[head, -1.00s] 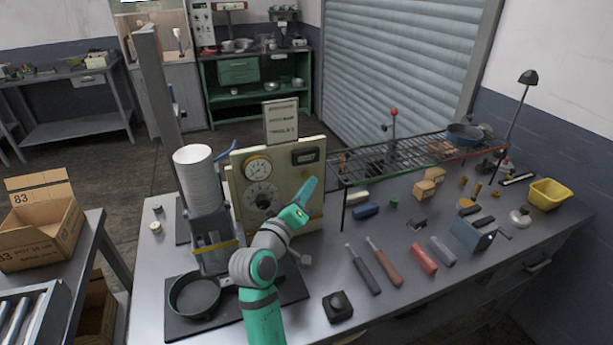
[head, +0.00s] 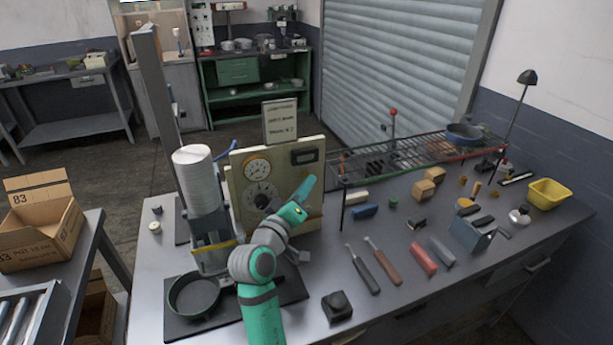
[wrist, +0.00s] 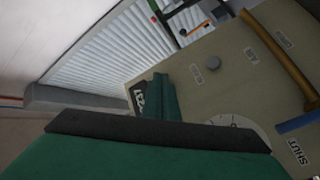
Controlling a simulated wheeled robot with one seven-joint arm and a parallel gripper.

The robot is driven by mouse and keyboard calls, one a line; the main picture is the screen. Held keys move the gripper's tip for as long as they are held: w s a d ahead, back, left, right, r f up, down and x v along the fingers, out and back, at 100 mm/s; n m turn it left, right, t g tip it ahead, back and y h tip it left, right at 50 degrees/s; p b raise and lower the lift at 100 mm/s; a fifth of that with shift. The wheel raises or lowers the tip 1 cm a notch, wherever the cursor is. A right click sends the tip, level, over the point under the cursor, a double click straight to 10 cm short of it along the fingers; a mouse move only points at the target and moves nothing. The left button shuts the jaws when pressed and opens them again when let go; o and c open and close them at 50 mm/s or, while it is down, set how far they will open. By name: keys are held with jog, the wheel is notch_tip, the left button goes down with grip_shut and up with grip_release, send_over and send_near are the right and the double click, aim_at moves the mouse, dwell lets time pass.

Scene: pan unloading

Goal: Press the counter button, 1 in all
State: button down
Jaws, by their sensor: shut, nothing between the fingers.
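The beige panel (head: 235,185) stands upright on the bench, with a dial gauge, a dark rotary dial and a dark counter window (head: 304,156). In the wrist view the panel (wrist: 240,75) carries a small round grey button (wrist: 212,62) beside a small label; I cannot read that label. A counter window with pale digits (wrist: 139,97) shows beside my fingers, partly covered by them. My gripper (head: 309,185) is shut and empty, in front of the panel's right part. It also shows in the wrist view (wrist: 163,96). Whether it touches the panel cannot be told.
A black box with a rounded top (head: 337,306) sits at the bench front. A white stack (head: 194,170) and a dark round pan (head: 194,296) stand left of my arm. A wire rack (head: 400,158), tools and small blocks fill the right side.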

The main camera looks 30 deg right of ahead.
jog(key=shift+w+d, duration=0.1)
jog(key=shift+w, duration=0.5)
dwell(0.7)
jog(key=shift+w, duration=0.1)
jog(key=shift+a, duration=0.25)
jog(key=shift+s+a, duration=0.15)
jog(key=shift+s, duration=0.85)
jog(key=shift+s+a, duration=0.2)
jog(key=shift+s, duration=0.6)
jog(key=shift+s+a, duration=0.2)
jog(key=shift+s, duration=0.65)
jog(key=shift+s+a, duration=0.2)
jog(key=shift+s, duration=0.6)
jog(key=shift+w, duration=0.15)
